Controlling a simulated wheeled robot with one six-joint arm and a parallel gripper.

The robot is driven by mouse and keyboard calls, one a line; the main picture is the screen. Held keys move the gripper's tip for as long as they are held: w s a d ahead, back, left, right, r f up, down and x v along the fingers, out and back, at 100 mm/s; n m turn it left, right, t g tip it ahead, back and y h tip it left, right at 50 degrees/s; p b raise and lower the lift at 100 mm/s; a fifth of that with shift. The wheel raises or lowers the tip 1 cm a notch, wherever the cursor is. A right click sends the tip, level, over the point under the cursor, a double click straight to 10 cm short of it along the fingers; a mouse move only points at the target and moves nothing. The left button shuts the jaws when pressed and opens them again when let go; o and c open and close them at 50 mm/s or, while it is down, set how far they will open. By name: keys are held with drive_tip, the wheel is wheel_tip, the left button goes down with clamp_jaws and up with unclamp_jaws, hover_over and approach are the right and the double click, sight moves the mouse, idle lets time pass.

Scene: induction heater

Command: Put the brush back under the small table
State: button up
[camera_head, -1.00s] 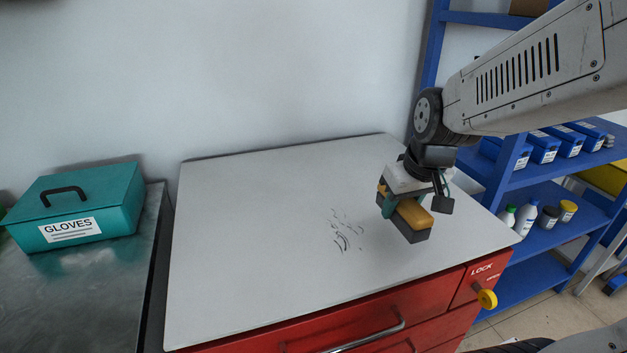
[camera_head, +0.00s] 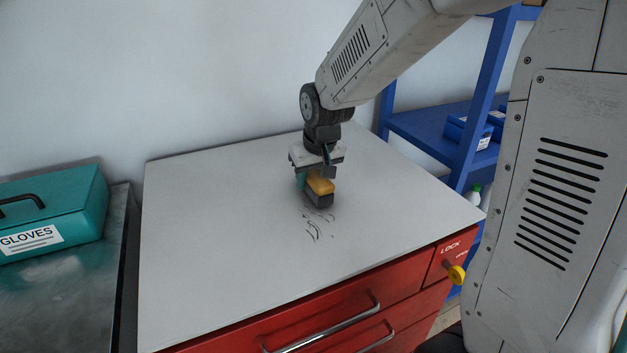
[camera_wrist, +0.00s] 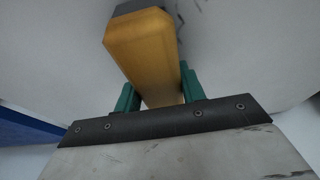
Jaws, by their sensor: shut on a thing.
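The brush (camera_head: 320,187) has a yellow-orange back and a dark grey lower part. My gripper (camera_head: 314,181) is shut on it, above the white top of the red cabinet (camera_head: 220,230). The brush is low, at the far edge of some dark marks (camera_head: 314,228); I cannot tell whether it touches the top. In the wrist view the yellow brush body (camera_wrist: 147,55) sits between my gripper's two green fingers (camera_wrist: 160,92). No small table that I can be sure of is in view.
A teal GLOVES box (camera_head: 50,215) stands on a metal table (camera_head: 70,290) at the left. Blue shelves (camera_head: 435,130) with bins stand at the right. The white top is otherwise clear.

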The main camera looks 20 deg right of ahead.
drive_tip(key=shift+f, duration=0.45)
drive_tip(key=shift+f, duration=0.2)
drive_tip(key=o, duration=1.1)
drive_tip(key=shift+o, duration=0.2)
drive_tip(key=shift+r, duration=0.1)
